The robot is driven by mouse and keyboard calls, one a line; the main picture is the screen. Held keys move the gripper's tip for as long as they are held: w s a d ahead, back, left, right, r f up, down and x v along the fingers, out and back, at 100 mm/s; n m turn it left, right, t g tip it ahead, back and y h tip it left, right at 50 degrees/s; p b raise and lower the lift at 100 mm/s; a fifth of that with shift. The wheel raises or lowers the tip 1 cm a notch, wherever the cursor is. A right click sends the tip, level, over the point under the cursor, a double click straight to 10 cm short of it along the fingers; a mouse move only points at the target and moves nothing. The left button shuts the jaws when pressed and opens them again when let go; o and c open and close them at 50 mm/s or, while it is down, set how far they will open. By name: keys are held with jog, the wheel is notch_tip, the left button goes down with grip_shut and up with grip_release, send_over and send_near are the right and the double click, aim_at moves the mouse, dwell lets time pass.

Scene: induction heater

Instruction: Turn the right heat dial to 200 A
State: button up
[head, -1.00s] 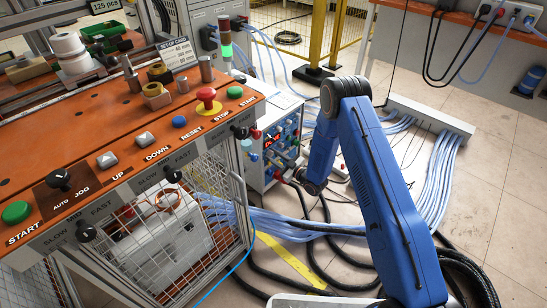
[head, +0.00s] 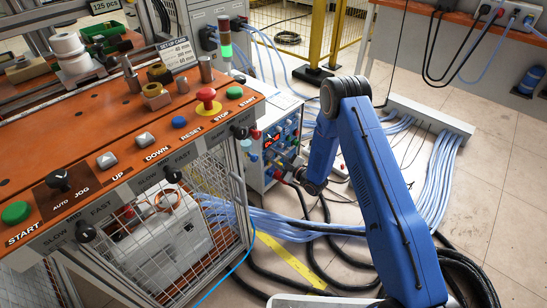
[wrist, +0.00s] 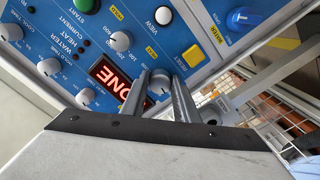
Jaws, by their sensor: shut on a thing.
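The heater's blue control panel (head: 283,138) faces my arm in the head view. It shows upside down in the wrist view (wrist: 185,20), with several light grey dials. My gripper (wrist: 166,82) is shut on one grey dial (wrist: 159,84), beside the red lit display (wrist: 112,77). The fingers stand on either side of this dial and cover part of it. Its pointer and exact setting cannot be read. Another grey dial (wrist: 121,40) has a scale with 200 and 400 marks. In the head view the gripper (head: 287,168) is small and dark against the panel.
An orange bench (head: 120,125) with a wire cage stands left of the heater. Cables (head: 330,229) cover the floor around it.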

jog(key=o, duration=1.1)
jog(key=shift+c, duration=0.2)
jog(key=shift+d, duration=0.1)
jog(key=v, duration=1.7)
jog(key=shift+s+d, duration=0.1)
jog(key=shift+s, duration=0.05)
